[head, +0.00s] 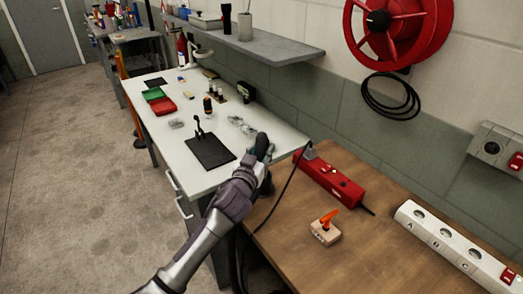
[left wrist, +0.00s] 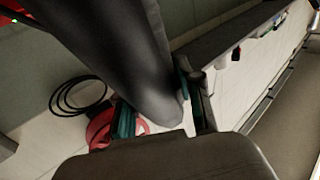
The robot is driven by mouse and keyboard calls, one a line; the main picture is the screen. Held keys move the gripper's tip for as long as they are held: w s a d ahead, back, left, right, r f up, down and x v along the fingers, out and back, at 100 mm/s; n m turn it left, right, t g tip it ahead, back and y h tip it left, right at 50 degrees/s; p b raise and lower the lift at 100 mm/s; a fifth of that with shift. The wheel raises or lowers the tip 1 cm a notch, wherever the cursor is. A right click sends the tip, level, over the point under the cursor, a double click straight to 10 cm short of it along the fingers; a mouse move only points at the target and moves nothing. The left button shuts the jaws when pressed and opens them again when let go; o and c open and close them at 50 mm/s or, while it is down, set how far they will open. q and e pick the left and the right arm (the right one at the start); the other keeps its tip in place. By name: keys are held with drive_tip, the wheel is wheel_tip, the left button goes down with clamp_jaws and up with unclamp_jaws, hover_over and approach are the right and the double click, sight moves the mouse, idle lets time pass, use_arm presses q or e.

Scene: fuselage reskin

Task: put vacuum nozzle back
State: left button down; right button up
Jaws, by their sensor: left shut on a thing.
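My left gripper (head: 262,152) is over the corner where the white bench meets the wooden bench, with its arm reaching in from below. In the left wrist view the gripper (left wrist: 158,102) is shut on a thick dark grey tube, which I take for the vacuum nozzle (left wrist: 115,45). The tube passes between the teal-sided fingers and fills much of that view. In the head view the nozzle is mostly hidden by the gripper and wrist. A holder for it cannot be made out. My right gripper is not in view.
The white bench (head: 180,150) holds a black mat (head: 210,151), a red tray (head: 163,106) and a green tray (head: 153,94). The wooden bench (head: 345,255) bears a red box (head: 330,179), an orange-handled block (head: 326,228) and a white socket strip (head: 455,250). A shelf (head: 245,42) overhangs.

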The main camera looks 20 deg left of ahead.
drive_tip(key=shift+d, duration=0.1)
use_arm(q)
drive_tip(key=c, duration=0.7)
unclamp_jaws()
drive_tip(key=shift+c, duration=0.2)
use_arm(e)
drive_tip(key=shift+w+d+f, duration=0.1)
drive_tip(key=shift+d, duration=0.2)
use_arm(q)
drive_tip(key=s+b, duration=0.1)
drive_tip(key=s, duration=1.1)
drive_tip(key=shift+a+b, duration=0.2)
drive_tip(key=shift+b, duration=0.1)
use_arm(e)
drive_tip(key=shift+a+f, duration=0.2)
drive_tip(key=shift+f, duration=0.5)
